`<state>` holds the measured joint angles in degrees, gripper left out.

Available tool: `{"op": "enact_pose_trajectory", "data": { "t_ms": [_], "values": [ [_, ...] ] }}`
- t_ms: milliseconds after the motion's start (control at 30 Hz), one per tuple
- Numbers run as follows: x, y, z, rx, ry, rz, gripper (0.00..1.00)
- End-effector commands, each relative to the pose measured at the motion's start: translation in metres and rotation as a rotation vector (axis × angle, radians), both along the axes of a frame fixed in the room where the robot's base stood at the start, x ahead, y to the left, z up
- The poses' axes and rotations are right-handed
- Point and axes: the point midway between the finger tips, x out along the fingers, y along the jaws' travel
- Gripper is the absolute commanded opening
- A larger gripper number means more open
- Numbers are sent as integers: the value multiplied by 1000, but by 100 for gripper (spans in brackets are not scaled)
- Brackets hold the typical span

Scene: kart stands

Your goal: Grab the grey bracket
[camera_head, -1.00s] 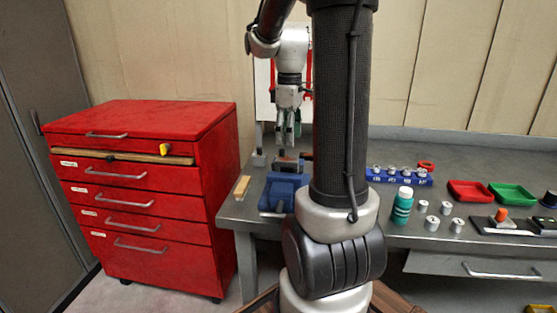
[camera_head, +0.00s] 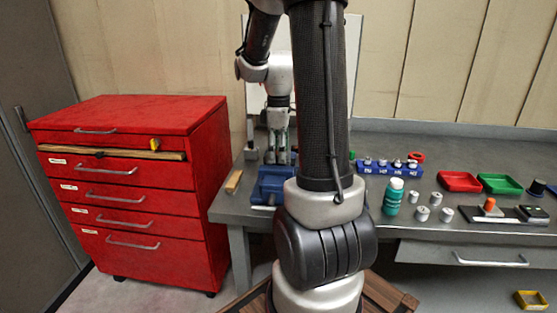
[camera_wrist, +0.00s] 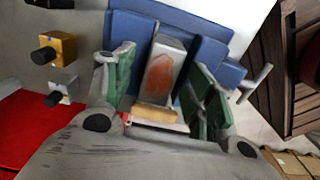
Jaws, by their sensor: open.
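The blue vise (camera_head: 268,187) stands at the left end of the grey workbench. It also fills the top middle of the wrist view (camera_wrist: 217,25). A grey piece with a rust-orange patch (camera_wrist: 165,70), which looks like the grey bracket, sits at the vise in the wrist view. I cannot make it out in the head view, where my gripper and arm cover that spot. My gripper (camera_head: 277,155) points down over the vise. In the wrist view its green-padded fingers (camera_wrist: 162,78) are open, one on each side of the grey piece, with gaps visible.
A wooden-handled item (camera_head: 234,182) lies left of the vise. A blue rack (camera_head: 392,171), a green bottle (camera_head: 393,196), metal cylinders, a red tray (camera_head: 459,181) and a green tray (camera_head: 500,184) are to the right. A red drawer cabinet (camera_head: 130,190) stands left of the bench.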

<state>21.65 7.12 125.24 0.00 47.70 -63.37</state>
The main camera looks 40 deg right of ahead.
Motion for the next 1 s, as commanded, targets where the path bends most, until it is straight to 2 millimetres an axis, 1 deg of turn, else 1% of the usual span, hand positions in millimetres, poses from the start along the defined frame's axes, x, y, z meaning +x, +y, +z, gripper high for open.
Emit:
{"op": "enact_pose_trajectory", "data": {
  "t_ms": [167,200,467,767,867,1000],
  "values": [
    [0,0,0,-1,-1,0,55],
    [0,0,0,-1,-1,0,48],
    [0,0,1,0,-1,0,1],
    [1,0,3,-2,-3,0,0],
    [1,-1,15,-2,-6,0,0],
    [2,-1,43,-3,-8,0,0]
  ]
}}
